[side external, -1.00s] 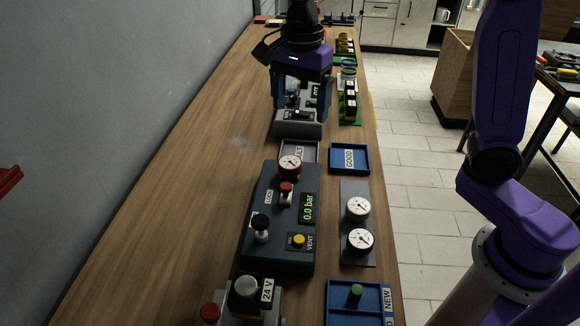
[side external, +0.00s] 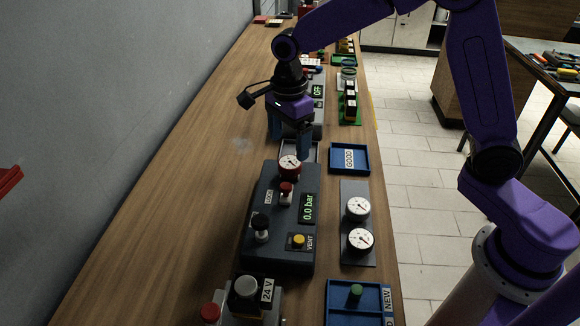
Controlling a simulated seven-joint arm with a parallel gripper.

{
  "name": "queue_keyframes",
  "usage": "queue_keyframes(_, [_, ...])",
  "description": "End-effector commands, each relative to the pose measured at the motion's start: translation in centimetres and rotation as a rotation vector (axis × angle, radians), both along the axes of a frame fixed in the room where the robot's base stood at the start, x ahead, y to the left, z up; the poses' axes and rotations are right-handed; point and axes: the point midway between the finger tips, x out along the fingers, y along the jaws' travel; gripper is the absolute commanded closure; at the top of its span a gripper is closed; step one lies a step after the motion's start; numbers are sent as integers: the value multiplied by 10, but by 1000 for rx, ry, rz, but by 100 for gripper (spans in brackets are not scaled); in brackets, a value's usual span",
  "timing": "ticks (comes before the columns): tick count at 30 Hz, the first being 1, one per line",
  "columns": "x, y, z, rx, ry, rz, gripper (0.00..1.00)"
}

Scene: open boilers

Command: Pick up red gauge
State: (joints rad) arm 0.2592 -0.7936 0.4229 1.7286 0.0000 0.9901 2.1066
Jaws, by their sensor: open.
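The red gauge (side external: 290,167) has a white dial and a red rim. It sits at the far end of the dark grey test box (side external: 258,205), beside a red knob (side external: 286,191). My gripper (side external: 289,150) points down just behind the red gauge, with one finger on each side. It is open, and nothing shows between its fingers. I cannot tell whether the fingers are level with the gauge. The gripper partly hides the grey tray behind the gauge.
Two white gauges (side external: 358,208) stand on a grey plate to the right. A blue GOOD tray (side external: 349,158) lies behind them, and a blue NEW tray (side external: 358,300) lies in front. The box carries a black-topped knob (side external: 261,227) and a yellow button (side external: 299,240). The table's left side (side external: 170,220) is clear.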

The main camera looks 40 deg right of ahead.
Motion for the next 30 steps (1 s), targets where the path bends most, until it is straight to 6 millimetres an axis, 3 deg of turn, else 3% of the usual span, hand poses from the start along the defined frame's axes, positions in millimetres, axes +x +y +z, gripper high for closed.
queue_keyframes(8, [-2,0,-19,-1,2,1,14])
queue_keyframes(16, [-7,1,-55,-2,2,0,14])
queue_keyframes(26, [-7,2,-63,0,-2,0,14])
queue_keyframes(28, [-7,2,-62,0,-2,0,30])
queue_keyframes(30, [-7,2,-62,0,-2,0,53])
